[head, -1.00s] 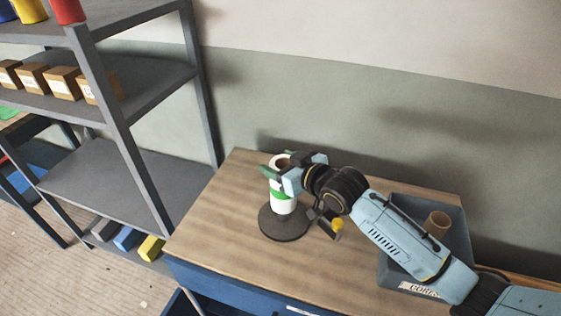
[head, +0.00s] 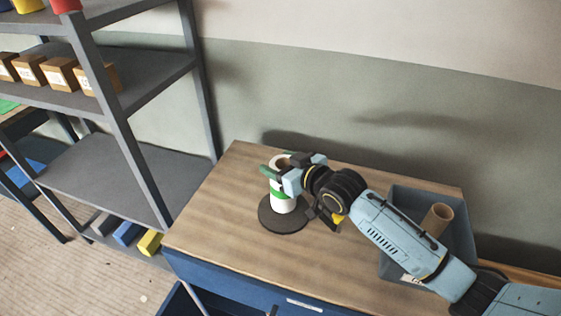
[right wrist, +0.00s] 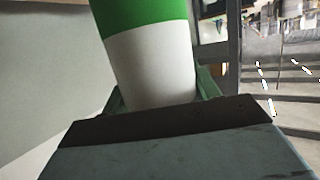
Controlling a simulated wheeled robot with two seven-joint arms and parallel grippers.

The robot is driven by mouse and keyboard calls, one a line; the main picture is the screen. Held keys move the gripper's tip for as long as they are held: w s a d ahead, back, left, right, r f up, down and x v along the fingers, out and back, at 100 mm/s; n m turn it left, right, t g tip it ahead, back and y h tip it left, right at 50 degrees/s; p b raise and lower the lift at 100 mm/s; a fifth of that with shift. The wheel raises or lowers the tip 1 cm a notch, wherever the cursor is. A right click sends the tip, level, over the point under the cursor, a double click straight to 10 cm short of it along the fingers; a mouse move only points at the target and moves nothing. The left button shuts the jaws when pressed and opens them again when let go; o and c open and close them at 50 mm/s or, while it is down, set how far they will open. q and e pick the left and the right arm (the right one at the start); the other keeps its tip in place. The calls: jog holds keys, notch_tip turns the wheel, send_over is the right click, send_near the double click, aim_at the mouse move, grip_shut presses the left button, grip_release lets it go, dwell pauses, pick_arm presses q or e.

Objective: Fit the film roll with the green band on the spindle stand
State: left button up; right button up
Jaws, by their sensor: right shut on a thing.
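The white film roll with the green band (head: 282,206) stands upright over the round dark base of the spindle stand (head: 296,223). Its lower end appears to be at or just above the base; I cannot tell if they touch. The spindle itself is hidden, so I cannot see directly whether the roll is around it. My right gripper (head: 283,170) is shut on the roll near its top, coming in from the right. In the right wrist view, the roll (right wrist: 150,65) rises between the green fingers. My left gripper is not in view.
The stand is on a wooden-topped table (head: 215,225). A grey bin (head: 462,235) with a brown cardboard core (head: 437,218) is at the right, partly behind my arm. A grey shelf rack (head: 110,180) with boxes is at the left. The table's left part is clear.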

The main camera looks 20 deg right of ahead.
jog(key=shift+f, duration=0.2)
jog(key=shift+f+b, duration=0.4)
jog(key=shift+f, duration=0.2)
jog(key=o, duration=1.6)
jog(key=shift+o, duration=0.8)
jog(key=shift+f, duration=0.15)
jog(key=v, duration=1.3)
jog(key=shift+r, duration=0.25)
jog(key=shift+s+d, duration=0.1)
jog(key=shift+s, duration=0.05)
